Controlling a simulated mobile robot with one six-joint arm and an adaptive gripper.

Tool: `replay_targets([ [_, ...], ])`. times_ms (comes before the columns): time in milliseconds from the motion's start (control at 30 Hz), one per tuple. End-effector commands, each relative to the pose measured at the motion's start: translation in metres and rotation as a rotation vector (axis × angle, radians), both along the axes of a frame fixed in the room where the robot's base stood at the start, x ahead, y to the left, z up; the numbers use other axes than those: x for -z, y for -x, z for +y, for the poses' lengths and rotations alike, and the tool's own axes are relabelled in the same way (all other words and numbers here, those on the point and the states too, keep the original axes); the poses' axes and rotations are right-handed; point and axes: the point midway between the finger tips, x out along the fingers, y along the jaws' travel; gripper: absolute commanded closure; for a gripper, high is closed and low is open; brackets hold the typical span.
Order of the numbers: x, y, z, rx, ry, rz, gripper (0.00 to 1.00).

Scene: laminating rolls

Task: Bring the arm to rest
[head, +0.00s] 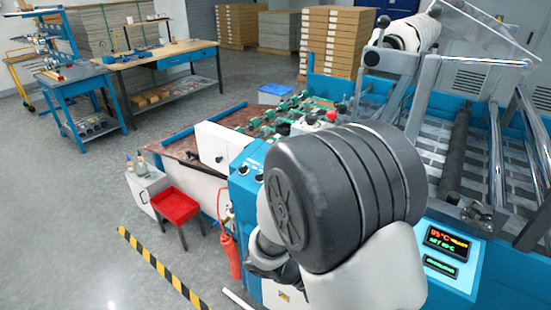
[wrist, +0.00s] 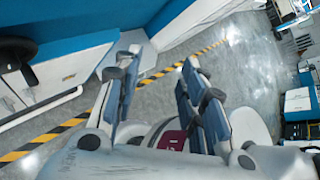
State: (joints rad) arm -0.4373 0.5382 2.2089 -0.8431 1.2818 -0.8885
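My gripper (wrist: 162,60) shows in the wrist view with its two blue-padded fingers spread apart. Only grey floor and part of the hazard stripe show between the fingertips, so it looks empty. In the head view my arm is folded in the foreground, its large dark joint in front of the laminating machine (head: 465,255). My gripper cannot be made out in the head view, where the arm hides it. A white roll (head: 411,33) sits high on the machine at the back, apart from my arm.
A red tray stand (head: 176,204), a white cabinet (head: 147,190) and a red extinguisher (head: 230,255) stand left of my arm. A yellow-black floor stripe (head: 160,265) runs nearby. Workbenches (head: 160,60) and stacked boxes (head: 335,40) are farther back. The left floor is clear.

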Motion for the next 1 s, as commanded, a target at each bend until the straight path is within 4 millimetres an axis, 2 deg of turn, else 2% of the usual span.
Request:
replay_targets([
  [33,-0.014,0.008,-0.003,0.090,-0.054,-0.097,0.62],
  [267,-0.055,0.046,0.002,0.532,-0.282,-0.514,0.62],
  [600,-0.108,0.083,0.028,1.212,-0.622,-1.073,0.62],
  [800,-0.135,0.093,0.045,1.544,-0.803,-1.292,0.62],
  [1000,-0.147,0.095,0.052,1.691,-0.889,-1.373,0.62],
])
